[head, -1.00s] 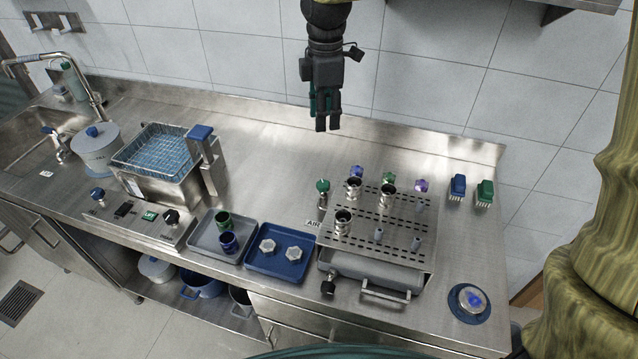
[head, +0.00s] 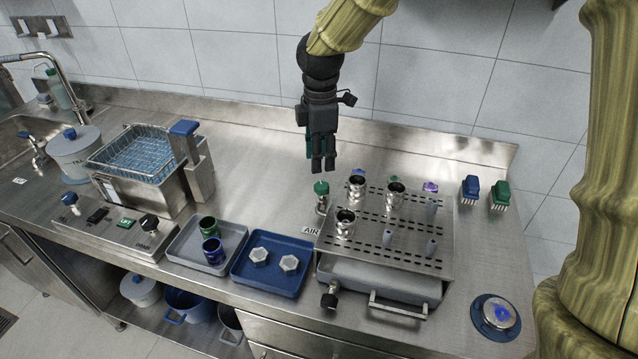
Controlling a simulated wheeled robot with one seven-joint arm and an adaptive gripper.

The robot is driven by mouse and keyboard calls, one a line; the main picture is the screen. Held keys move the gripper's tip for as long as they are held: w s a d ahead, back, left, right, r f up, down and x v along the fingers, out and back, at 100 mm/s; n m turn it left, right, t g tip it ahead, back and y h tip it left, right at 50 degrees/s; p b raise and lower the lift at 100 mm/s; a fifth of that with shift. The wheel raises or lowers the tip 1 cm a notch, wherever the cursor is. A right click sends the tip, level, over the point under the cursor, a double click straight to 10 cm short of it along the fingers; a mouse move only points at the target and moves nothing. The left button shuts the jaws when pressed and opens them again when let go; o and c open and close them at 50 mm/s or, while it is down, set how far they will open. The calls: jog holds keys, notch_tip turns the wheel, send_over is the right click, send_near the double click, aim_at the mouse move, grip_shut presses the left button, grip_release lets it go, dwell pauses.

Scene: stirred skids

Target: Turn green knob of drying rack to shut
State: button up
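The drying rack (head: 385,240) is a perforated steel stand on the right part of the counter, with metal cups and grey pegs on top. A green knob (head: 321,188) stands on a metal valve at its left rear, by the AIR label.
A blue tray (head: 238,270) with two metal knobs and a grey tray (head: 183,252) with two cups lie left of the rack. A basket bath (head: 168,206) stands farther left. Blue and green brushes (head: 500,193) stand right. The counter behind the trays is clear.

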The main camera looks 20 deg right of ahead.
aim_at(320, 185)
notch_tip(320, 185, down, 8)
jog(key=shift+f+p, duration=0.15)
jog(key=shift+p, duration=0.25)
jog(key=c, duration=0.7)
